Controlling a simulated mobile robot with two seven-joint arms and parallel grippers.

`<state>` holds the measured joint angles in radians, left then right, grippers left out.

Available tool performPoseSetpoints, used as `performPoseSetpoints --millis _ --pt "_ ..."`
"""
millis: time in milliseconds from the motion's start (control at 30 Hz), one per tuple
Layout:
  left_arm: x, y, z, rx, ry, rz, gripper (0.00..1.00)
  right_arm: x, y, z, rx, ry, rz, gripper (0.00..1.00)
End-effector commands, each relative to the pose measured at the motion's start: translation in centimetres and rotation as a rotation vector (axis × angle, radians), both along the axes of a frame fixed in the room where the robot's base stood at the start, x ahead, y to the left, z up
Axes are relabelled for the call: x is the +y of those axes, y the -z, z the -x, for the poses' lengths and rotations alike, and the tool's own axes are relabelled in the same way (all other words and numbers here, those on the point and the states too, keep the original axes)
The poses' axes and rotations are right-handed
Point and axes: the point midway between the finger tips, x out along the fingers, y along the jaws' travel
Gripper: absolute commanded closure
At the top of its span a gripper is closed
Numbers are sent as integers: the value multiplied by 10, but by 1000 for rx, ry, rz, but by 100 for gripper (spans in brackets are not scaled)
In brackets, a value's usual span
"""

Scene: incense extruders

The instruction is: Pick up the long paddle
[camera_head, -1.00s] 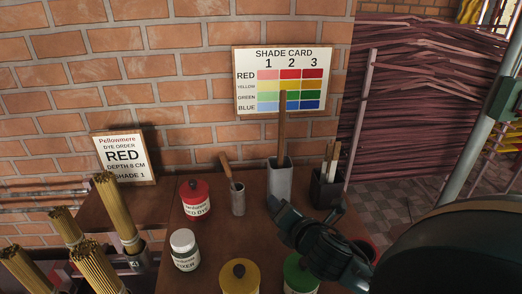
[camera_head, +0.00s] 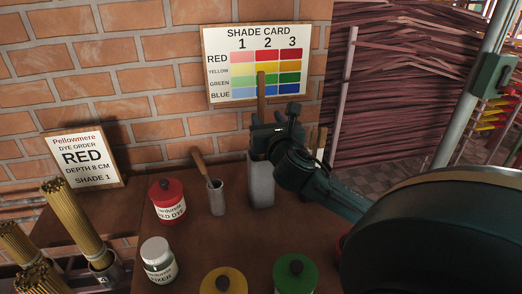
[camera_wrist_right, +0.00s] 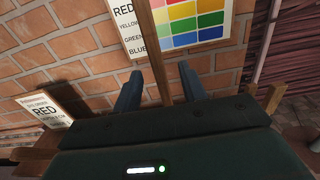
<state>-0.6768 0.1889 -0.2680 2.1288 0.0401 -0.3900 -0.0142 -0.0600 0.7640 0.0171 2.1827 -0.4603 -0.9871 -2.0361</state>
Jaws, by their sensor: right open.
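The long paddle (camera_head: 261,90) stands upright in a tall grey holder (camera_head: 261,188), its wooden shaft rising in front of the shade card. My right gripper (camera_head: 274,120) is at the shaft just above the holder's mouth, open. In the right wrist view, the paddle shaft (camera_wrist_right: 156,52) runs between the two spread fingers of my right gripper (camera_wrist_right: 159,76), with gaps on both sides. The paddle's lower end is hidden in the holder. My left gripper is out of view.
A short wooden-handled tool (camera_head: 199,164) leans in a small grey cup (camera_head: 216,198) to the left. A red dye jar (camera_head: 167,200), a white jar (camera_head: 158,261), yellow lid (camera_head: 223,283) and green lid (camera_head: 295,275) stand nearer. Brick wall and shade card (camera_head: 258,62) are behind.

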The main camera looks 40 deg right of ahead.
Motion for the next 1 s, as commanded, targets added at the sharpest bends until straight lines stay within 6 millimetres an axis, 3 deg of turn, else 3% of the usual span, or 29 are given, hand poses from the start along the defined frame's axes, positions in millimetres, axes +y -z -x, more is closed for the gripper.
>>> performPoseSetpoints --millis 400,667,1000 --pt "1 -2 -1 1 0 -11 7 -20 -1 -45 0 1 -1 58" --pt "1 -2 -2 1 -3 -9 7 -22 0 -48 2 -1 -1 58" --pt "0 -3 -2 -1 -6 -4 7 -22 0 -48 2 0 -1 85"
